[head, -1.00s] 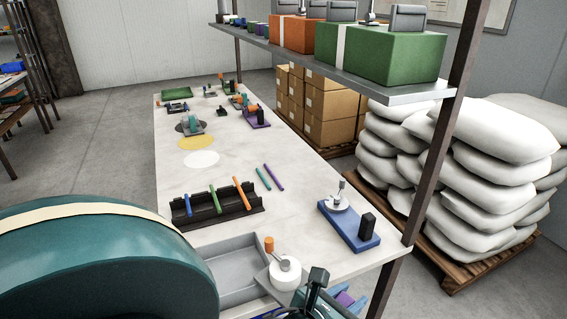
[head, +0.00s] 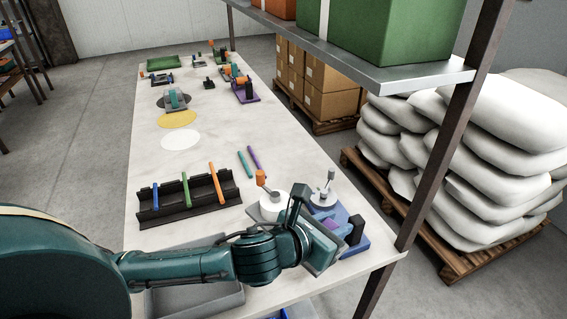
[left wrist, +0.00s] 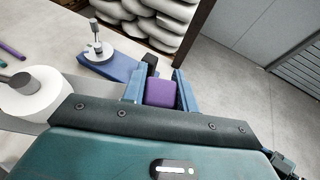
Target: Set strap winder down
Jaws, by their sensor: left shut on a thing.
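The strap winder has a white spool (head: 272,207) with a crank and an orange knob (head: 261,177). Its spool also shows at the left of the left wrist view (left wrist: 32,92). My left gripper (head: 334,231) is at the table's front right. In the left wrist view its blue fingers (left wrist: 160,88) are shut on the winder's purple block (left wrist: 160,93). The arm hides much of the winder's base, and I cannot tell whether it touches the table. My right gripper is not in view.
A blue-based device (head: 355,241) with a white disc and black block stands just right of the spool. A grey tray (head: 195,300) lies under my arm. A black rack (head: 190,201) with coloured rods stands left. White (head: 181,140) and yellow (head: 178,119) discs mark clear tabletop. A shelf post (head: 440,140) rises at right.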

